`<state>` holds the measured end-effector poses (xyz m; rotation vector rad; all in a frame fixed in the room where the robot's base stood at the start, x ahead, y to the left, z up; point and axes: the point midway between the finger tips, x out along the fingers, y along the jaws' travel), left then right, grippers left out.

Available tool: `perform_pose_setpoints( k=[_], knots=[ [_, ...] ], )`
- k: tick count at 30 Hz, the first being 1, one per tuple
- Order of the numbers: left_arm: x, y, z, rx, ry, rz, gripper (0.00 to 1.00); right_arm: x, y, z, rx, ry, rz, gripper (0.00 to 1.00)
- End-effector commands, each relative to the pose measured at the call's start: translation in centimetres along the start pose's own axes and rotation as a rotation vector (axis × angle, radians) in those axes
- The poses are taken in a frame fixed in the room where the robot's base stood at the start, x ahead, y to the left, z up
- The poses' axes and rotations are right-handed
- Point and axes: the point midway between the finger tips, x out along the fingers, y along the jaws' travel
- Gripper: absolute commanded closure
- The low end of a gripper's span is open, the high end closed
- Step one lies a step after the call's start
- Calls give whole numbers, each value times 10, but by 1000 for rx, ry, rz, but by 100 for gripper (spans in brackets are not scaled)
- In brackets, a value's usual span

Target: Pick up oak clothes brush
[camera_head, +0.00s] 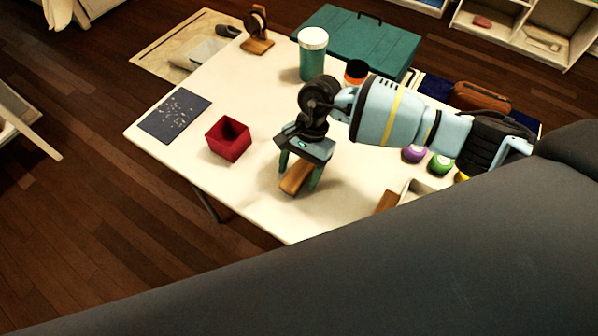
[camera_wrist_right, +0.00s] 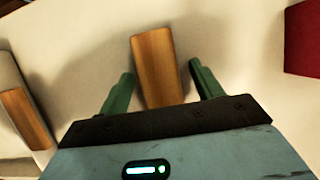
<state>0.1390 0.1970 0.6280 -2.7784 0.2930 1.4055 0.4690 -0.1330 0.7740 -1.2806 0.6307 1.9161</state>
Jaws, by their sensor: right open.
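The oak clothes brush (camera_head: 295,178) is a light-brown wooden block on the white table, near its front edge. It also shows in the right wrist view (camera_wrist_right: 156,66), between the two green fingers. My right gripper (camera_head: 300,181) is open and reaches down over the brush, with one finger on either side. In the right wrist view the gripper (camera_wrist_right: 158,82) shows a gap between each finger and the wood. The brush's near end is hidden behind the gripper's body there. My left gripper is not in view.
A red open box (camera_head: 228,139) stands left of the gripper on the white table (camera_head: 262,95). A dark speckled mat (camera_head: 175,114) lies further left. A teal jar (camera_head: 313,55) stands behind. Purple and green balls (camera_head: 440,164) and a pale tray lie to the right.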

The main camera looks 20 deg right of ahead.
Motion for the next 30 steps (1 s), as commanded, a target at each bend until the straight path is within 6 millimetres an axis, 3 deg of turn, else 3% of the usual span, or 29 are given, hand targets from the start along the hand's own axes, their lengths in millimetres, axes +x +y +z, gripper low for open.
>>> perform_pose_setpoints(
  k=[8, 19, 30],
  knots=[
    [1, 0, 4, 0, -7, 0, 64, 3, 0, -1, 0, 0, 1, 36],
    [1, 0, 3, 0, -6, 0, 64, 2, 0, -1, 0, 0, 0, 84],
    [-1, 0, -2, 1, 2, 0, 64, -2, 0, 1, -1, 1, -1, 84]
  ],
)
